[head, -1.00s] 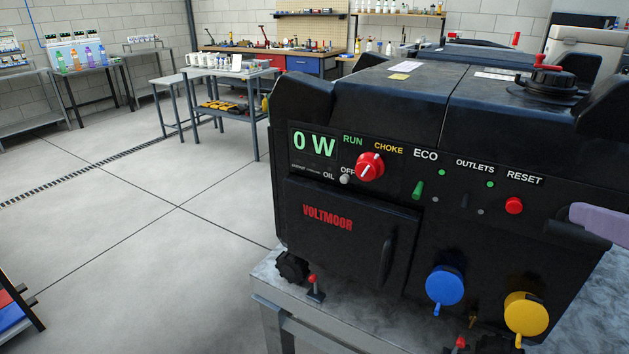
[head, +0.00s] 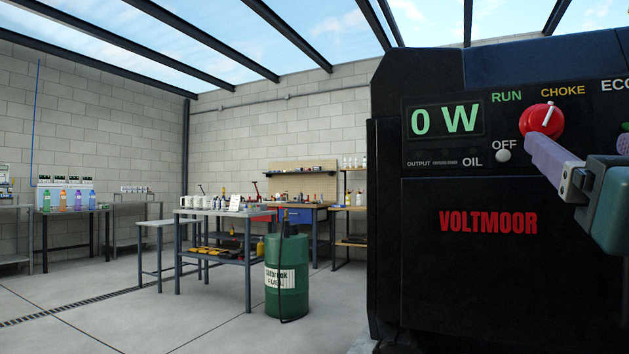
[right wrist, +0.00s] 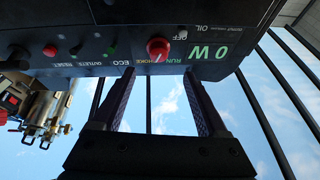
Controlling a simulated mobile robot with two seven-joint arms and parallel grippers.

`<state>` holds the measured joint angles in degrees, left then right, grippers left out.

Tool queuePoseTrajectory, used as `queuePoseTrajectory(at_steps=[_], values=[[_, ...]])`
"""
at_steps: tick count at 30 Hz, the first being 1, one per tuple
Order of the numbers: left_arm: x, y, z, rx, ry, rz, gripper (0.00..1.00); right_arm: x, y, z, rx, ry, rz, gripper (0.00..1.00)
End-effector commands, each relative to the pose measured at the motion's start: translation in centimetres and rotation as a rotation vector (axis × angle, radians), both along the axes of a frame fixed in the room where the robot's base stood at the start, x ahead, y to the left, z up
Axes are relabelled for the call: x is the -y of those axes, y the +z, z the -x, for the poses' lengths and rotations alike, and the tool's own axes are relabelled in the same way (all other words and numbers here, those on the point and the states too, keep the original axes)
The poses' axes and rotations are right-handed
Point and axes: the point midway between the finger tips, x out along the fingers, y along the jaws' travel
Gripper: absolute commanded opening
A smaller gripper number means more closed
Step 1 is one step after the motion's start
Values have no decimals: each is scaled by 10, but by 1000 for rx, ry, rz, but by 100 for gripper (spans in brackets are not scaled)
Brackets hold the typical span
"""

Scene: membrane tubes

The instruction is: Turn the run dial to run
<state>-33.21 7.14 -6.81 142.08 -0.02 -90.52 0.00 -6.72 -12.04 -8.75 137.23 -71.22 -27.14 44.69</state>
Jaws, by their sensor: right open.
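The run dial (head: 541,120) is a red knob with a white pointer line on the black generator panel (head: 470,270). OFF is at its lower left, RUN at its upper left and CHOKE above it. The pointer points up and slightly right, toward CHOKE. My right gripper (right wrist: 159,75) is open and empty. In the right wrist view the dial (right wrist: 158,47) lies ahead, between the two fingers. In the head view one lavender finger (head: 553,160) overlaps the dial's lower edge; I cannot tell whether it touches. My left gripper is out of view.
The display (head: 445,120) reads 0 W. The red reset button (right wrist: 50,50) shows in the wrist view. A green drum (head: 286,275) and a work table (head: 215,213) stand behind, at left.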

Motion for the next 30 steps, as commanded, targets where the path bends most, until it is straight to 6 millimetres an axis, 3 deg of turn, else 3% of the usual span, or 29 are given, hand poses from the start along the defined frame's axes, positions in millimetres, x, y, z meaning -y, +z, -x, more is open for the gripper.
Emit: queuePoseTrajectory(at_steps=[9,16,28,30], values=[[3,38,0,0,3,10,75,21,28,-40,2,-2,6,76],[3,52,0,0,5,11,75,37,38,-70,1,-1,5,76],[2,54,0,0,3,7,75,42,38,-80,0,0,1,76],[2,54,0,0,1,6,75,42,38,-80,0,0,1,70]])
